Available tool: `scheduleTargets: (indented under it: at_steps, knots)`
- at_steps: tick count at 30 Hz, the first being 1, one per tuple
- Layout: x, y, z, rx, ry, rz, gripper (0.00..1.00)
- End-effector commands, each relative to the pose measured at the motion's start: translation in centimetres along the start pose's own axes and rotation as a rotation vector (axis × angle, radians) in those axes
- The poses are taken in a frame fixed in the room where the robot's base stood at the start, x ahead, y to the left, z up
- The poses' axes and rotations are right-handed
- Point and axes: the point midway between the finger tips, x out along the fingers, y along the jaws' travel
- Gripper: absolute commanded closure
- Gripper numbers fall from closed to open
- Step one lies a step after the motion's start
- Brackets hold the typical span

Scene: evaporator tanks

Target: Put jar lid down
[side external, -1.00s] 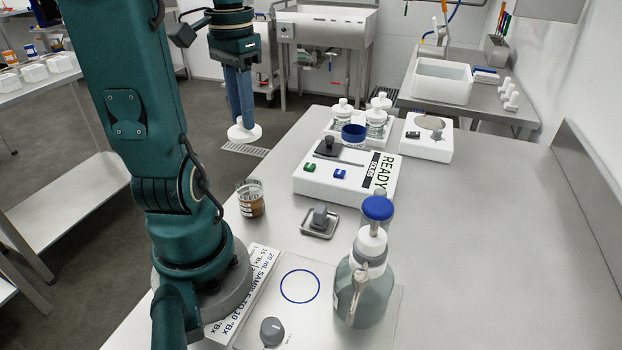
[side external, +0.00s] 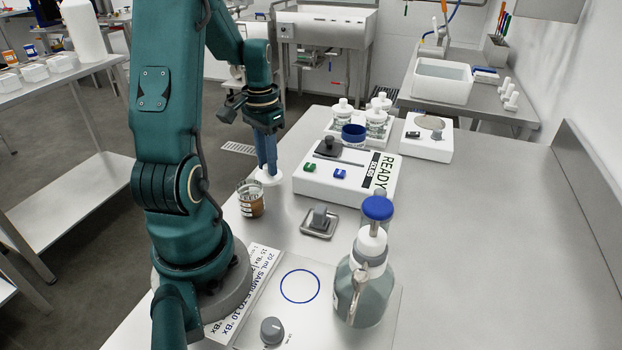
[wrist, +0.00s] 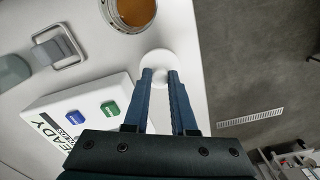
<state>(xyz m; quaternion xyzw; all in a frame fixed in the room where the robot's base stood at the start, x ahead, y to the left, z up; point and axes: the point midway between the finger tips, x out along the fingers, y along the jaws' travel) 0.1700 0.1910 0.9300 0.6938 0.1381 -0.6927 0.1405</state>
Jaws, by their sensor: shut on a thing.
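The jar lid (side external: 269,177) is a round white disc with a small knob. My gripper (side external: 269,170) points down and is shut on the lid's knob. In the side external view the lid is at the table's left edge, behind the beaker and left of the white READY block. In the wrist view the lid (wrist: 158,63) shows beyond the fingertips (wrist: 160,76), over the table near its edge. I cannot tell whether it touches the tabletop.
A beaker of brown liquid (side external: 251,200) stands close to the lid. The READY block (side external: 318,184) with green and blue pieces is to the right. A small metal tray (side external: 319,229) and a blue-capped bottle (side external: 366,285) stand nearer. The table's right side (side external: 500,230) is clear.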

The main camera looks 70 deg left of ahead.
Motion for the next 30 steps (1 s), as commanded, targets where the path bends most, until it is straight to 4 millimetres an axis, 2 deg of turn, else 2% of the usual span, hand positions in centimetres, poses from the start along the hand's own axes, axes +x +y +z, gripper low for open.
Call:
scheduleTargets:
  at_steps: [1,4,16,17,18,19,30]
  knots:
    - [0.9,0.1,0.1,0.000,-0.006,0.005,1.00]
    - [1.8,0.0,0.1,0.000,-0.003,0.002,1.00]
    - [2.3,0.0,0.0,0.000,-0.001,0.001,1.00]
    - [2.3,0.0,0.0,0.000,-0.001,0.001,0.72]
    - [2.3,0.0,0.0,0.000,0.000,0.000,0.56]
    - [2.3,0.0,0.0,0.000,0.000,0.000,0.46]
    - [2.0,0.0,0.0,0.000,0.002,-0.001,0.46]
